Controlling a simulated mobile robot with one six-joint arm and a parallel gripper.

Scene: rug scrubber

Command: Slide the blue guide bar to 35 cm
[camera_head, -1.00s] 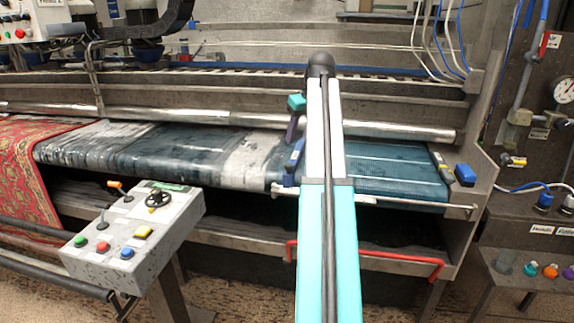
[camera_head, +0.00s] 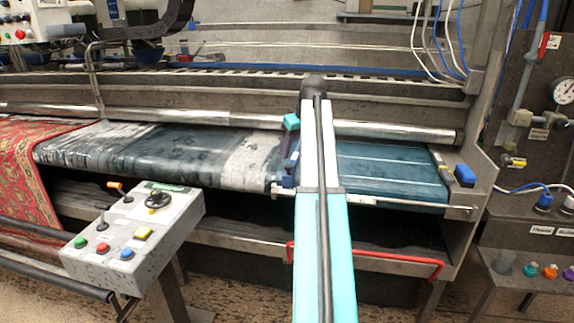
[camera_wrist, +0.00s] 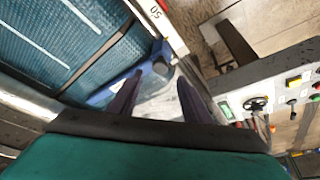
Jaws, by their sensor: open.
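The blue guide bar (camera_head: 287,182) lies across the wet bed near its front rail, partly hidden behind my arm in the head view. In the wrist view the blue guide bar (camera_wrist: 108,94) shows beyond my fingers, with a dark knob at its end beside the rail. My gripper (camera_wrist: 158,80) is open, its two purple fingers apart. The left finger overlaps the bar in the picture; I cannot tell whether they touch. The front rail (camera_wrist: 184,40) carries a printed 50 near the top of the wrist view. No 35 mark is readable.
A grey control box (camera_head: 135,225) with buttons stands in front on the left. A red patterned rug (camera_head: 30,170) lies on the bed's left end. A red handle bar (camera_head: 400,258) runs below the front edge. A metal roller (camera_head: 400,131) spans the back.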

